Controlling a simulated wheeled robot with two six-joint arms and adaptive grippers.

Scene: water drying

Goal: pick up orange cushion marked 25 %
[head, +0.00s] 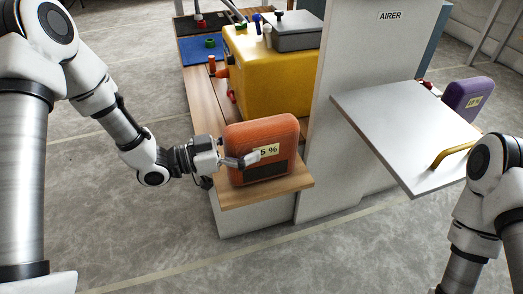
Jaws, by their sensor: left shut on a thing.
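The orange cushion (262,134) stands upright at the front end of a wooden bench top (265,190). Its pale label reads "5 %", with the first part hidden behind a finger of my left gripper. My left gripper (243,160) reaches in from the left and is shut on the cushion's left side, with one finger across the front face. The other finger is hidden. My right arm stands at the right edge, and its gripper is not in view.
A yellow box (270,72) with a grey case (295,32) on top stands behind the cushion. A tall panel marked AIRER (345,60) rises to the right. A white shelf (395,125) with a yellow handle juts out; a purple cushion (468,98) is beyond it.

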